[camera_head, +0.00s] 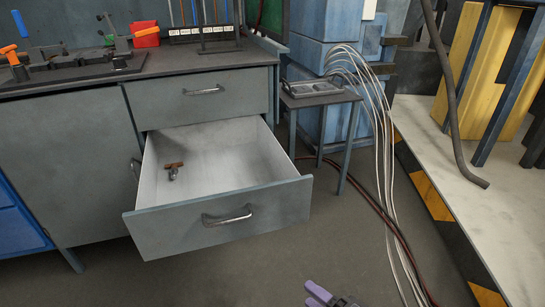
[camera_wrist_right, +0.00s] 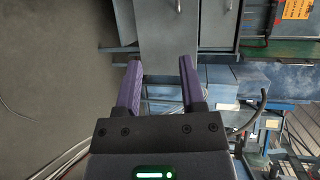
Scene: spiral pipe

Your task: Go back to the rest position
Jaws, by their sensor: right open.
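My right gripper (camera_head: 321,294) shows at the bottom edge of the head view, with purple fingers, over the floor and in front of the drawer. In the right wrist view its two purple fingers (camera_wrist_right: 160,85) stand apart with nothing between them. My left gripper is in neither view. An open drawer (camera_head: 225,222) juts out of the grey workbench (camera_head: 190,62). A small brown and grey pipe fitting (camera_head: 173,169) lies inside it near the left wall.
A small side table (camera_head: 320,98) with a grey tray stands right of the workbench. White cables (camera_head: 387,190) hang down to the floor. A raised platform with a yellow-black edge (camera_head: 430,195) is at the right. The floor in front of the drawer is clear.

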